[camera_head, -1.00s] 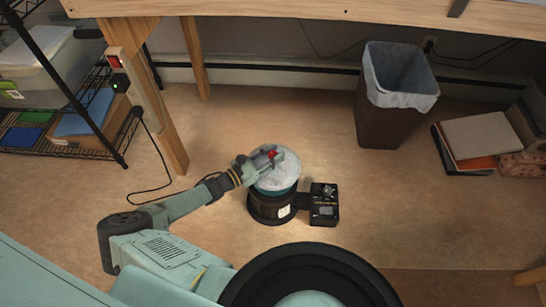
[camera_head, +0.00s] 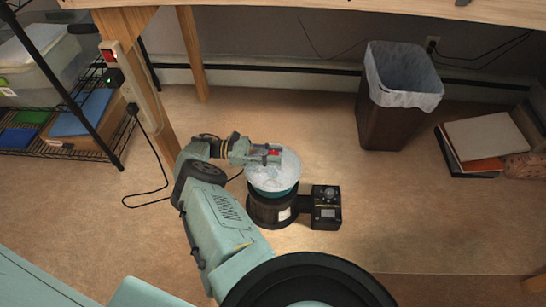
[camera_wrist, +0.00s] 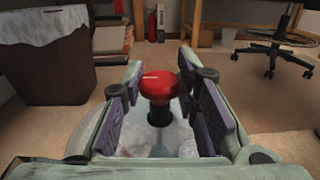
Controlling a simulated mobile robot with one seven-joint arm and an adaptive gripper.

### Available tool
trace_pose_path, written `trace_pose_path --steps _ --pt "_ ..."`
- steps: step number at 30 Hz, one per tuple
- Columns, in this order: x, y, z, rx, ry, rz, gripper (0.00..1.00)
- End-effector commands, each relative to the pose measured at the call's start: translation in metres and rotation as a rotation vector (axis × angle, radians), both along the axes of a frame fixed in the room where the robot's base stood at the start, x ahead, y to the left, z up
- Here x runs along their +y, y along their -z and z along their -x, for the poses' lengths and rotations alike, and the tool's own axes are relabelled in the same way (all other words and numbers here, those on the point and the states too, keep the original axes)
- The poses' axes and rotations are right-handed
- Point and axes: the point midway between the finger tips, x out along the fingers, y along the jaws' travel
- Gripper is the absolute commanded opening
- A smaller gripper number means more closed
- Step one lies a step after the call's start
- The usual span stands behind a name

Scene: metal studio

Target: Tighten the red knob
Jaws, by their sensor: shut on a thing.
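The red knob (camera_head: 274,152) sits on top of the domed, clear lid (camera_head: 272,177) of a dark round pot (camera_head: 272,210) on the floor. In the wrist view the red knob (camera_wrist: 158,86) stands on a short black stem between the two finger pads. My gripper (camera_head: 272,154) reaches in from the left and is shut on the knob. In the wrist view my gripper (camera_wrist: 160,100) has one purple-padded finger on each side of the knob. The exact contact of the pads is hard to see. The pale lid (camera_wrist: 165,140) shows beneath.
A black control box (camera_head: 326,207) is joined to the pot's right side. A lined waste bin (camera_head: 396,95) and books (camera_head: 478,140) stand at the back right. A wooden table leg (camera_head: 150,95) and a wire shelf (camera_head: 60,150) are at the left.

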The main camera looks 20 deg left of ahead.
Motion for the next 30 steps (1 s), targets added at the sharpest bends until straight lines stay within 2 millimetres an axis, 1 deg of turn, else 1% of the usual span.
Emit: trace_pose_path --steps 1,11,28,29,30 --pt "-0.0006 0.0024 -0.0014 -0.001 0.012 -0.003 0.0" --pt "-0.0007 0.0014 -0.001 0.0 0.064 -0.003 0.0" --pt "-0.0004 0.0 -0.001 -0.002 0.073 -0.001 0.0" --pt "-0.0004 0.0001 -0.001 -0.002 0.072 -0.001 0.29" --pt "-0.0004 0.0001 -0.001 -0.002 0.072 -0.001 0.32"
